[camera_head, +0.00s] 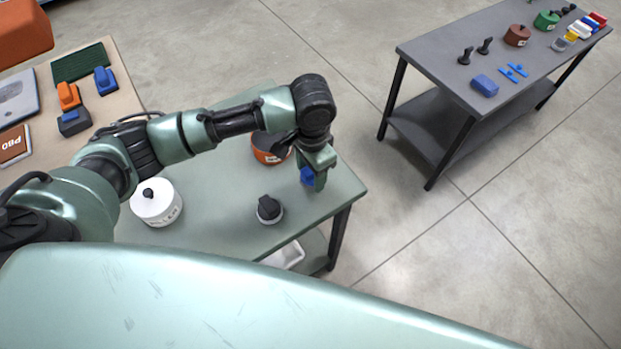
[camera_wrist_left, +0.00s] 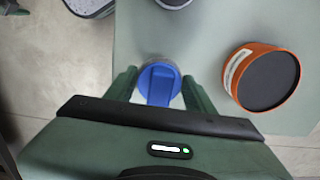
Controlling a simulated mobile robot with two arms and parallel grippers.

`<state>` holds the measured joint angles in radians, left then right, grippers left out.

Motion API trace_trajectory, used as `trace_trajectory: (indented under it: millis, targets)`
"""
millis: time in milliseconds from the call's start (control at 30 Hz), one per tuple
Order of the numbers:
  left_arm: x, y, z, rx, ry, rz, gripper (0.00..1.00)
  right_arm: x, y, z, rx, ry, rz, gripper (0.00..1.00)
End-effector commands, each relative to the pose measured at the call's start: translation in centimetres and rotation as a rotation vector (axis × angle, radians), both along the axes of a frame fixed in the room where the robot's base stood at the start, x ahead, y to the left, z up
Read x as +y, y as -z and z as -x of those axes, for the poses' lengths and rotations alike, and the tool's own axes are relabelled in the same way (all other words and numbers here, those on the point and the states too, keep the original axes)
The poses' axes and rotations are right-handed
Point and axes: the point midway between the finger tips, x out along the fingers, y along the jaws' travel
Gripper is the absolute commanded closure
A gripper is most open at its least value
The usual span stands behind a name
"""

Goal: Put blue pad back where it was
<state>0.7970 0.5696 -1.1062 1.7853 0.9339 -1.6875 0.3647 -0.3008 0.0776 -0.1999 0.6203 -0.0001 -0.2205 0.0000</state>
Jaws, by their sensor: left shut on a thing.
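My left gripper (camera_head: 308,178) hangs over the right edge of the green table, pointing down. It is shut on a blue piece (camera_head: 307,176), which looks like the blue pad. In the left wrist view the blue pad (camera_wrist_left: 158,82) sits between the two fingers, with a raised bar across its top and a paler rim around its base. I cannot tell whether it touches the table. Another blue block with a handle (camera_head: 105,80) lies on the beige table at the left. My right gripper is not in view.
An orange tin with a dark top (camera_wrist_left: 268,80) stands close beside the gripper. A white lidded pot (camera_head: 156,202) and a black knob (camera_head: 269,209) stand on the green table (camera_head: 220,236). A far grey table (camera_head: 440,55) holds a blue block (camera_head: 484,85) and several small things.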

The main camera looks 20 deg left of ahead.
Motion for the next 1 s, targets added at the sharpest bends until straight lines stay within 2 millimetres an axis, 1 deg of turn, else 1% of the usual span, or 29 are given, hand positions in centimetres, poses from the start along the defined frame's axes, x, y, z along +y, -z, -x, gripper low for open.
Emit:
trace_trajectory:
  millis: [200,267,367,567,600,667,700,1000]
  targets:
    - [0.0,3.2,0.1,0.004,0.0,-0.002,0.79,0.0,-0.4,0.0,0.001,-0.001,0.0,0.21]
    - [0.0,3.8,0.1,0.002,0.0,-0.001,0.79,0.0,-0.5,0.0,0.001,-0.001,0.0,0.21]
    - [0.0,4.2,0.1,0.001,0.001,-0.001,0.79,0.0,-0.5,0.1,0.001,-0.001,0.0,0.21]
    - [0.0,4.2,0.1,0.001,0.001,-0.001,0.79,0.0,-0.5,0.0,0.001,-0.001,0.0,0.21]
    - [0.0,4.2,0.1,0.001,0.001,-0.001,0.43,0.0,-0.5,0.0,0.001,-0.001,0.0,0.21]
    - [0.0,4.2,0.1,0.001,0.0,-0.001,0.27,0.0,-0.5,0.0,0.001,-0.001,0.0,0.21]
    - [0.0,4.2,0.1,0.001,0.0,-0.001,0.24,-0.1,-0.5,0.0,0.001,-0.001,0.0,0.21]
    - [0.0,4.1,0.0,0.001,0.0,-0.001,0.24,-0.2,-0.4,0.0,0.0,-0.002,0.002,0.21]
